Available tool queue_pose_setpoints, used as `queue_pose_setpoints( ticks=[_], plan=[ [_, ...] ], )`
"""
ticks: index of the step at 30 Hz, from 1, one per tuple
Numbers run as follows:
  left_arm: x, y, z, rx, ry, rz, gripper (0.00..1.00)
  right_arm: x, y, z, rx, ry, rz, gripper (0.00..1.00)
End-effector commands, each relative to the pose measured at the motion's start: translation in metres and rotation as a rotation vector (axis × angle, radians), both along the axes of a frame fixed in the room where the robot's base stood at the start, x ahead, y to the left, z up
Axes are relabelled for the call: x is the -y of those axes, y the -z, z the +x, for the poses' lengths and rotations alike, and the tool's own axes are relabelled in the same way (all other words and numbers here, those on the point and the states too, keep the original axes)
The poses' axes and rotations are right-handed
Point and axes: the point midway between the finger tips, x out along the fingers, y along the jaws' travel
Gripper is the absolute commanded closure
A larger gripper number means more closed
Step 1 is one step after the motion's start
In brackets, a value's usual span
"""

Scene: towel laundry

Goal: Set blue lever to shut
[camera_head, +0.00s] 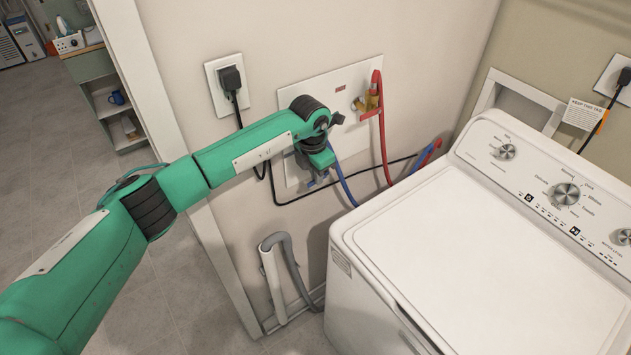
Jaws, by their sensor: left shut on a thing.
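My left gripper (319,176) is at the white valve panel (352,78) on the wall, pointing down at its left part. It is shut on the blue lever, which is mostly hidden by the gripper and wrist, so its angle cannot be told. A blue hose (346,187) runs down right from beside the gripper. To the right on the panel is a brass valve (366,102) with a red lever and a red hose (383,150). My right gripper is not in view.
A white washing machine (430,235) stands right of the panel, close to the wall. A grey drain hose (290,262) hangs below the panel. A black plug (230,78) and its cord are left of it. Open floor (60,160) lies at the left.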

Motion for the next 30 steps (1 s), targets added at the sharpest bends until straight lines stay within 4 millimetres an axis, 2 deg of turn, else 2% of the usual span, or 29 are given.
queue_pose_setpoints(
  ticks=[1, 6, 24, 25, 26, 30],
  plan=[
    [0.001, 0.0009, 0.0017, -0.009, 0.0, 0.019, 1.0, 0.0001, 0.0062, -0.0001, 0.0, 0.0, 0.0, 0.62],
    [0.0018, -0.0016, 0.0022, -0.045, -0.001, 0.066, 1.0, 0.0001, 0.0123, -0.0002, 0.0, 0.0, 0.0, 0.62],
    [0.0023, -0.0035, 0.0017, -0.069, 0.0, 0.095, 1.0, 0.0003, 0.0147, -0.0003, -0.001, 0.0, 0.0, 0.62],
    [0.0023, -0.0035, 0.0017, -0.069, 0.0, 0.095, 0.89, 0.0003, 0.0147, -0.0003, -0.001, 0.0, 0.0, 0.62],
    [0.0023, -0.0034, 0.0017, -0.069, 0.0, 0.095, 0.85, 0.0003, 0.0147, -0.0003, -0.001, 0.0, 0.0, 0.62],
    [0.0023, -0.0033, 0.0016, -0.068, 0.0, 0.094, 0.85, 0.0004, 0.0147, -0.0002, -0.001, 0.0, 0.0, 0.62]
  ],
)
